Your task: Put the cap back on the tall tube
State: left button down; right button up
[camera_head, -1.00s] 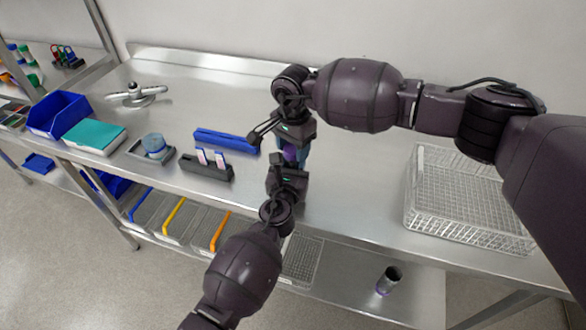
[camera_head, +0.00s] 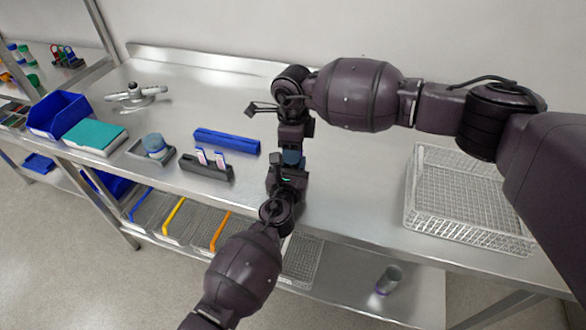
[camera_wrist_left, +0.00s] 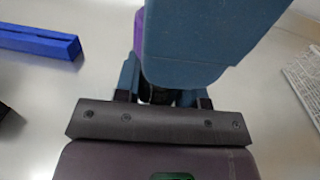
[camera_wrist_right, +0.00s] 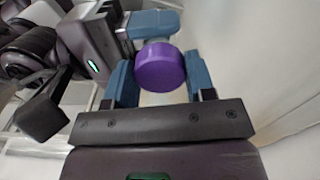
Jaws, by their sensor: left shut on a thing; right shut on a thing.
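The purple cap (camera_wrist_right: 161,67) sits between the blue fingertips of my right gripper (camera_wrist_right: 160,82) in the right wrist view. My right gripper is shut on it. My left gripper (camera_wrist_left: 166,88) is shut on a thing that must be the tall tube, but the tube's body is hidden. A right-gripper finger covers the middle of the left wrist view, with a purple edge of the cap (camera_wrist_left: 138,30) beside it. In the head view the right gripper (camera_head: 292,150) is directly above the left gripper (camera_head: 289,168), their tips meeting. Whether cap and tube touch cannot be told.
A blue bar (camera_head: 227,141) and a dark rack with slides (camera_head: 207,172) lie left of the grippers. A wire basket (camera_head: 465,210) stands to the right on the bench. A grey cylinder with a purple band (camera_head: 389,279) shows on the lower shelf. The bench between is bare.

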jog(key=m, duration=0.3)
jog(key=o, duration=1)
jog(key=shift+r, duration=2.25)
jog(key=shift+c, duration=0.3)
notch_tip(320, 180, up, 4)
jog(key=n, duration=0.5)
jog(key=shift+f+n, duration=0.25)
jog(key=shift+n, duration=0.15)
